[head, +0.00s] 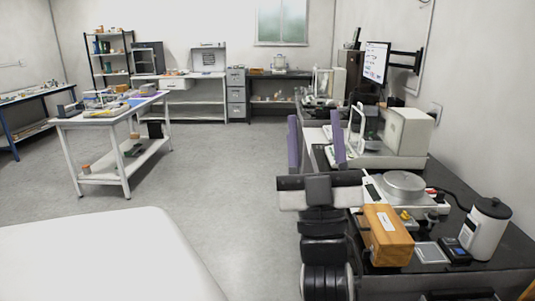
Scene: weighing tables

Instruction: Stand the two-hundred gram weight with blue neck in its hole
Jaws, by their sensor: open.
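My gripper (314,130) is in the middle right of the head view, at the left edge of the dark weighing table (485,277). Its two purple fingers point up in the picture, wide apart, with nothing seen between them. A wooden block (388,235) with a white label stands on the table, to the right of my arm. Several small yellow and dark pieces (406,216) stand just behind it, too small to tell apart. I cannot make out a blue-necked weight or the holes. My arm hides part of the table's left side.
A balance with a round pan (403,185) stands behind the block. A white canister (487,229) with a black lid, a small dark device (455,250) and a grey square plate (431,253) are at right. A white balance (408,132) is farther back. Open floor (220,180) lies left.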

